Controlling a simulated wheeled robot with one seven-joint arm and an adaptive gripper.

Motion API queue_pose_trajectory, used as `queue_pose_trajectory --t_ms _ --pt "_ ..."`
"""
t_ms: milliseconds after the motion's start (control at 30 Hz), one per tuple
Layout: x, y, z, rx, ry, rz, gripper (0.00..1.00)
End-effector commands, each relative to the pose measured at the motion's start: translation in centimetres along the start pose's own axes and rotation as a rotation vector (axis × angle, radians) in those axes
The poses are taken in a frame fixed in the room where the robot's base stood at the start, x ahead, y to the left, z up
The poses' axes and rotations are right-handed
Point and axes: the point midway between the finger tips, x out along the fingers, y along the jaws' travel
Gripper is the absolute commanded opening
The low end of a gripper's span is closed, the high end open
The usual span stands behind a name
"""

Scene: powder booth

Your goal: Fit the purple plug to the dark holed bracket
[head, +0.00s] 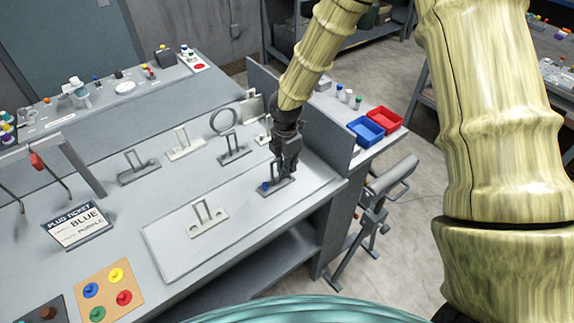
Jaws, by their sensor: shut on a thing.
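The dark holed bracket (275,189) stands at the right end of the pale board on the bench, with an upright loop on its base. A blue plug (265,186) sits at the left end of its base. My gripper (288,174) points down at the bracket's right side, fingers close to its base. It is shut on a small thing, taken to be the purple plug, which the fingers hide. I cannot tell whether that plug is in a hole or above it.
A pale holed bracket (207,218) stands left on the same board (165,259). More brackets (185,145) stand behind. A plug ticket (76,225) reads blue and purple. A plug board (108,289) lies front left. Blue (366,131) and red (385,118) bins stand right, past a grey panel (325,129).

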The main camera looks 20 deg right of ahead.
Motion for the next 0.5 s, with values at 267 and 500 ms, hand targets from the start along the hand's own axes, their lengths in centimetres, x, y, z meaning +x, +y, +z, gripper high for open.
queue_pose_trajectory --t_ms 267,500 --pt "0.47 0.0 -0.01 0.0 0.0 0.0 0.04" --pt "0.92 0.0 -0.02 0.0 0.0 -0.001 0.04"
